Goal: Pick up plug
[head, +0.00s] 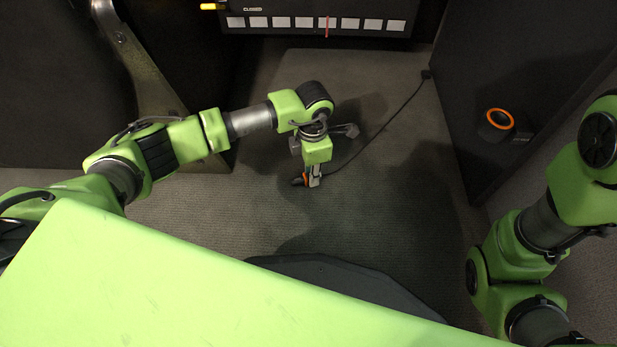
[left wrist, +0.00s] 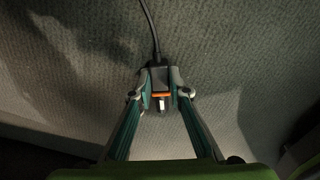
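The plug (left wrist: 160,95) is dark with an orange band and a pale metal tip. In the left wrist view it sits between the fingertips of my left gripper (left wrist: 161,82), with both fingers against its sides. Its black cable (left wrist: 153,30) runs away toward the top of that view. In the head view my left gripper (head: 314,181) points down low over the floor, with the orange of the plug (head: 306,179) at its fingertips. Whether the plug touches the floor cannot be told. My right arm shows at the right, but its gripper is out of view.
In the head view the cable (head: 385,122) runs over the grey carpet (head: 400,190) to the base of a dark panel (head: 510,60) at right. That panel bears an orange-ringed socket (head: 499,119). A dark console with white labels (head: 310,22) stands at the back.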

